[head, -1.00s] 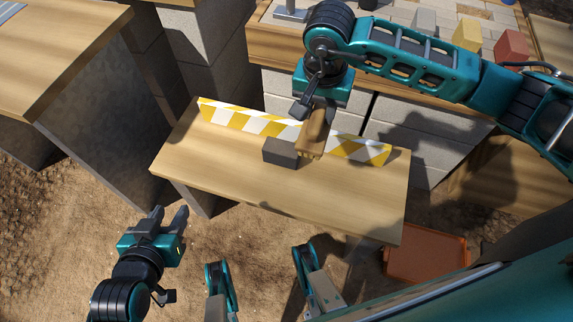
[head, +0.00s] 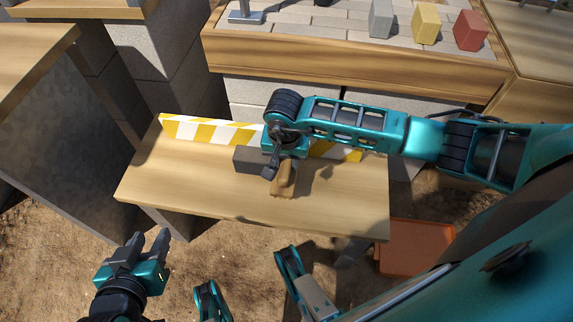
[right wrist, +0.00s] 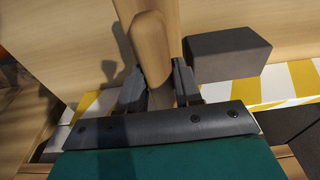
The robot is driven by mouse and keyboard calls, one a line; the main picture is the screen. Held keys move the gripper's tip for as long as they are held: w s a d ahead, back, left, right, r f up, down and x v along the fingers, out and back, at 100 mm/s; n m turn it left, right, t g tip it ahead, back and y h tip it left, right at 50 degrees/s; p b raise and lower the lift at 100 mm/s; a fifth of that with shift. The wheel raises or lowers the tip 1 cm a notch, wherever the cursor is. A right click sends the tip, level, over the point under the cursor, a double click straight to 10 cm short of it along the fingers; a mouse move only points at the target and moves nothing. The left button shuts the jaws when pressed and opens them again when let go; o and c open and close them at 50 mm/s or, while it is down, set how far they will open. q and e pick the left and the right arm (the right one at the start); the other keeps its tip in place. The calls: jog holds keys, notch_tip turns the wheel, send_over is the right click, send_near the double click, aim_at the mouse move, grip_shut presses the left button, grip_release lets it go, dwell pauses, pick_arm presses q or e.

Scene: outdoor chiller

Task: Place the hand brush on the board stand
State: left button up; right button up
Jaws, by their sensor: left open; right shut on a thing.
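The hand brush (head: 284,181) shows as a wooden handle at the right gripper. It lies low over the front part of the board stand (head: 190,187), a pale wooden bench-like top with a yellow-white striped strip along its back. In the right wrist view the brush (right wrist: 150,45) runs between the fingers of my right gripper (right wrist: 159,88), which is shut on it. I cannot tell whether the brush touches the board; its bristles are hidden. My left gripper (head: 149,246) is open and empty, at the lower left, in front of the stand.
A dark grey block (head: 249,160) sits on the board beside the brush; it also shows in the right wrist view (right wrist: 227,55). Behind stands a paved table (head: 340,50) with several coloured blocks. An orange tray (head: 415,249) lies on the ground at right. The board's left part is free.

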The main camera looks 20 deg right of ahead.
notch_tip(320, 180, down, 2)
jog(key=shift+f, duration=0.15)
jog(key=shift+f+b, duration=0.15)
jog(key=shift+b, duration=0.2)
jog(key=o, duration=1.1)
